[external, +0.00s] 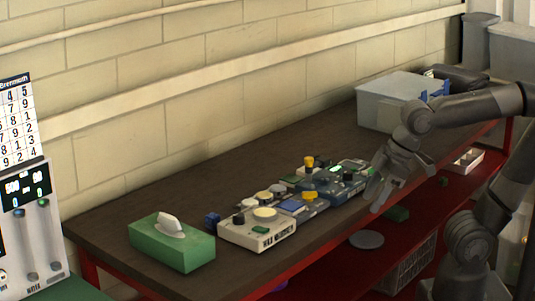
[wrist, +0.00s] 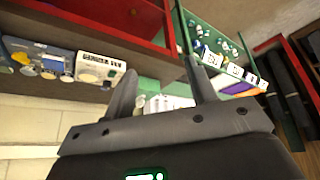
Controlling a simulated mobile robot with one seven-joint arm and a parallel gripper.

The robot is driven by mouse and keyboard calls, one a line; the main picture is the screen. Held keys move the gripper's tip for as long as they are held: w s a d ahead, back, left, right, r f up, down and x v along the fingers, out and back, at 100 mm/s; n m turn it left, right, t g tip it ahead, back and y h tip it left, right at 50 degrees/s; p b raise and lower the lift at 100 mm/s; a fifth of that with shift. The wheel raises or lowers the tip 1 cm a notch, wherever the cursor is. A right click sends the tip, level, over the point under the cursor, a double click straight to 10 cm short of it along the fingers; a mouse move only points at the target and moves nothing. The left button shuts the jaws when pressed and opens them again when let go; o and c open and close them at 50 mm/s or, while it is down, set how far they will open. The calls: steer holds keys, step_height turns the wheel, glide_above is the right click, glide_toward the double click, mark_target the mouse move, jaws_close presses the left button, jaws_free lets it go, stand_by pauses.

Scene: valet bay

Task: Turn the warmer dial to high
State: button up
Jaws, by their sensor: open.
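A cream box with dark lettering (external: 262,234) sits near the bench's front edge in the external view. It has a black knob (external: 238,218) and a pale yellow disc (external: 265,213) on top. I cannot read the lettering or any dial marks, so I cannot tell for sure that this is the warmer. The cream box (wrist: 99,69) also shows at the upper left of the wrist view. My gripper (external: 374,200) hangs open and empty near the bench's front edge, to the right of the cream box and apart from it. Its fingers (wrist: 158,75) point away from the wrist camera.
Several small devices with yellow and dark knobs (external: 308,197) crowd the bench right of the cream box. A green tissue box (external: 172,245) stands to its left. A white bin (external: 385,107) stands far right. The dark bench (external: 150,205) is bare along the wall.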

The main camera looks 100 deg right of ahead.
steer(key=w+d+r+n+g, duration=0.1)
steer(key=w+d+r, duration=0.1)
steer(key=w, duration=0.3)
steer(key=w+d+r+g, duration=0.1)
steer(key=w+d, duration=0.2)
steer(key=w, duration=0.2)
steer(key=n+g, duration=0.3)
glide_above(239, 214)
step_height(239, 214, down, 9)
step_height(239, 214, down, 10)
steer(key=shift+r, duration=0.15)
steer(key=c, duration=1)
steer(key=shift+o, duration=0.2)
